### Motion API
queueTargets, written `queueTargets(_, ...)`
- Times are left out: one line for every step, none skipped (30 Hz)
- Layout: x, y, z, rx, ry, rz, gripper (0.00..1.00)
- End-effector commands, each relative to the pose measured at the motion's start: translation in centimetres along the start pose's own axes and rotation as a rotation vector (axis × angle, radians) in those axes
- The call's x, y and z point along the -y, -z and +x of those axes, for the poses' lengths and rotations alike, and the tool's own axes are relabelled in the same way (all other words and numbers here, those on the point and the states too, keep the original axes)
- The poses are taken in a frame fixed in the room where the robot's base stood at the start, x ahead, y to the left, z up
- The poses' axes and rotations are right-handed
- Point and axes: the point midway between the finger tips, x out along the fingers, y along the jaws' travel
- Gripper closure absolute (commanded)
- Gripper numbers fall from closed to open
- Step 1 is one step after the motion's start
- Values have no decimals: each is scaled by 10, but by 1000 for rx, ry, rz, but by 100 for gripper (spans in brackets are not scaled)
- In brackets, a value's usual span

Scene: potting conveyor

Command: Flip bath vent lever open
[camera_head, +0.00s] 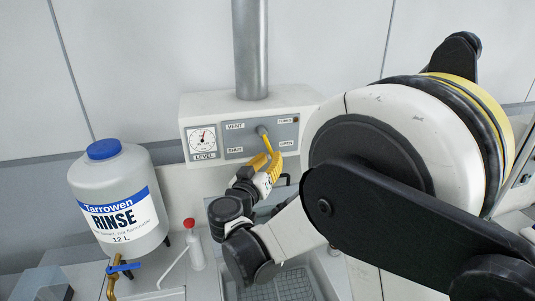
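The vent lever (265,140) is yellow and sits on a grey panel (240,142) marked VENT, SHUT and OPEN. From its pivot it points down and slightly right, between the SHUT label at lower left and the OPEN label at lower right. My gripper (271,161) has yellow fingers and is right at the lever's lower end. The fingers overlap the lever tip in the camera_head view, so I cannot tell whether they touch it or how far apart they are. My arm covers the right side of the housing and part of the bath (331,262) below.
A round LEVEL gauge (203,139) is left of the panel, and a metal pipe (250,50) rises above. A large RINSE jug (118,200) with a blue-handled tap (122,267) stands at left. A red-capped wash bottle (195,249) stands near my wrist.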

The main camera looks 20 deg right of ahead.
Motion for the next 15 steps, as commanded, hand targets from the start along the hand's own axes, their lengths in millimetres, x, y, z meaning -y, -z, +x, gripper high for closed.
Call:
queueTargets(0,0,7,0,-1,0,80)
queueTargets(0,0,10,1,-1,0,80)
queueTargets(0,0,13,1,-1,0,80)
queueTargets(0,0,15,1,-1,0,80)
queueTargets(0,0,17,0,0,0,80)
queueTargets(0,0,18,0,1,0,80)
queueTargets(0,0,19,0,1,0,80)
queueTargets(0,0,20,0,1,0,80)
queueTargets(0,0,20,0,1,0,80)
queueTargets(0,0,20,0,1,0,80)
queueTargets(0,0,20,0,1,0,80)
queueTargets(0,0,20,0,1,0,80)
queueTargets(0,0,20,0,1,0,80)
queueTargets(0,0,20,0,1,0,80)
queueTargets(0,0,19,0,1,0,87)
